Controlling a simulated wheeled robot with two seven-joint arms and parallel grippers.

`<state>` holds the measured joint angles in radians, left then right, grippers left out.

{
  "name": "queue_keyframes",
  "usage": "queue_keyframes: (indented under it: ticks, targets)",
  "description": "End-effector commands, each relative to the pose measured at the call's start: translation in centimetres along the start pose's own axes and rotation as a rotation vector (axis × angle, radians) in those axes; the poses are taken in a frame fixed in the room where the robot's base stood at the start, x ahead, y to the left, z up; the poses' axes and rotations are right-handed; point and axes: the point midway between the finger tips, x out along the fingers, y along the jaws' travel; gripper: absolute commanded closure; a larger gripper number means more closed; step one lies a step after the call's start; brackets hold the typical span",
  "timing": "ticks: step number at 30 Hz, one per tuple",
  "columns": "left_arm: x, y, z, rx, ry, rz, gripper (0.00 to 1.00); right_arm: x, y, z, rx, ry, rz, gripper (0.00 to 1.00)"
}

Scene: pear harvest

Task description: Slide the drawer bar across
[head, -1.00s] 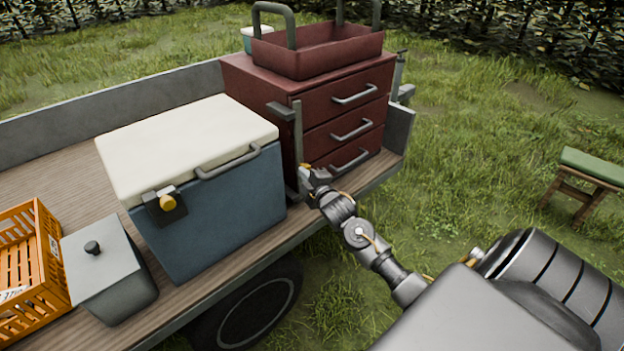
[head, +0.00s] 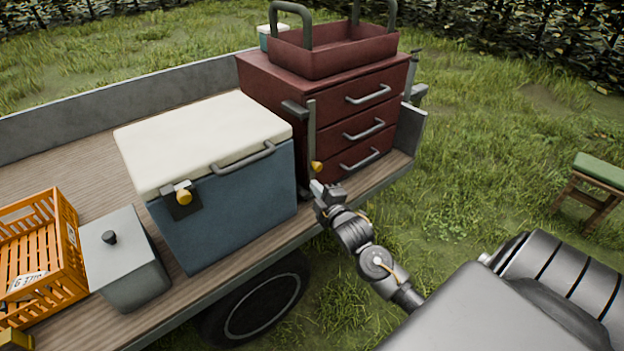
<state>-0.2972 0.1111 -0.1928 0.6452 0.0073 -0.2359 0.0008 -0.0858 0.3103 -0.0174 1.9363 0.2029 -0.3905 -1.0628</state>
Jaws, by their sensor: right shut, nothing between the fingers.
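The drawer bar (head: 311,133) is an upright grey bar at the left front edge of the dark red drawer chest (head: 272,82). A small yellow knob (head: 317,167) sits low on the bar. The chest has three drawers with grey handles, all closed. My right gripper (head: 319,188) is shut and empty, just below the knob. A small gap seems to show between them, but I cannot tell whether they touch. The bar's lower end is partly hidden behind my gripper. My left gripper is not in view.
A blue cooler (head: 235,205) with a white lid stands left of the chest on the wooden trailer bed (head: 60,165). A grey lidded box (head: 130,268) and an orange crate (head: 66,285) stand further left. A green-topped stool (head: 600,170) is on the grass at right.

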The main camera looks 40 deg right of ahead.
Motion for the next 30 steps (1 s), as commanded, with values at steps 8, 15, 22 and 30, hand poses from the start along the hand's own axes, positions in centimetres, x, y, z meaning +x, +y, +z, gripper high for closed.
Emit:
queue_keyframes:
  ticks: [8, 15, 22, 30]
  targets:
    - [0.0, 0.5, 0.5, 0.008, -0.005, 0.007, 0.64, -3.0, 0.1, 0.0, -0.001, 0.0, 0.0, 1.0]
    - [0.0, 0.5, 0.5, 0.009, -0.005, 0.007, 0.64, -3.2, 0.1, -0.1, 0.0, 0.0, 0.0, 1.0]
    - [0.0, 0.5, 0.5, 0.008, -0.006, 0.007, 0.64, -3.2, 0.1, -0.1, 0.0, 0.0, 0.0, 1.0]
    - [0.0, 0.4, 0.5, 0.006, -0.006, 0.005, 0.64, -3.2, 0.2, -0.1, 0.044, 0.002, 0.002, 1.0]
